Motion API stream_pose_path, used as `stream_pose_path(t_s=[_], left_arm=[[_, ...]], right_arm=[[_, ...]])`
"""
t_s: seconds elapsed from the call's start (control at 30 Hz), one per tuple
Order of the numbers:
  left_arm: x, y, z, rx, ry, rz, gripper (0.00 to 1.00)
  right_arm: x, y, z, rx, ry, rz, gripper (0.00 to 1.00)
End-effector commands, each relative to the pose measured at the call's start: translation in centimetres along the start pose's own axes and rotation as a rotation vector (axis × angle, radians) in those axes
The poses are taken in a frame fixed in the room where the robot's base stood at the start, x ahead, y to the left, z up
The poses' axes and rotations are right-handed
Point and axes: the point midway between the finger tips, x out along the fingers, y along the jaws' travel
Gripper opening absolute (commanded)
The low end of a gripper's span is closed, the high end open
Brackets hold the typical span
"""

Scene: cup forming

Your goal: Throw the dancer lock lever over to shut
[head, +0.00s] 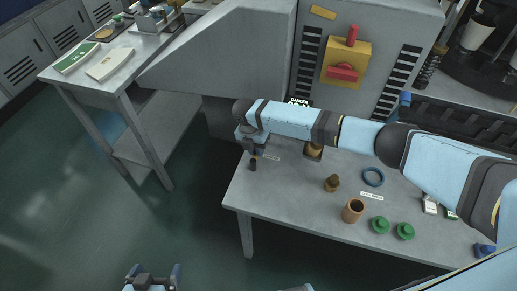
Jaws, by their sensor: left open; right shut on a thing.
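My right arm reaches across the grey table from the right, and its gripper (252,149) is over the table's left end. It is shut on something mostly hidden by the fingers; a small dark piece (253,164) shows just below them. I cannot tell for sure whether this is the dancer lock lever. A yellow panel (335,57) with a red handle (342,73) is on the grey machine behind, apart from both grippers. My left gripper (152,279) is open and empty at the bottom edge, over the floor, well away from the table.
The grey table (290,205) holds a brown cup (352,211), a brown knob-like piece (332,183), a blue ring (373,177) and two green pieces (380,225). A side bench (125,85) with books stands at the left. The floor between is clear.

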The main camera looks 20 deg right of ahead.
Motion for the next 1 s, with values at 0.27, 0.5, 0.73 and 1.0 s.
stream_pose_path(t_s=[0.27,0.5,0.73,1.0], left_arm=[[-0.09,-0.08,-0.05,0.004,0.0,0.0,1.0],[-0.1,-0.1,-0.05,0.004,0.0,-0.001,1.0],[-0.1,-0.11,-0.04,0.004,-0.001,-0.001,1.0],[-0.09,-0.11,-0.01,0.004,-0.001,-0.001,1.0]], right_arm=[[-0.14,0.34,-0.09,-0.076,-0.014,0.001,0.0],[-0.14,0.4,-0.11,-0.092,-0.017,0.001,0.0],[-0.14,0.41,-0.13,-0.092,-0.017,0.001,0.0],[-0.11,0.38,-0.1,-0.09,-0.017,0.001,0.41]])
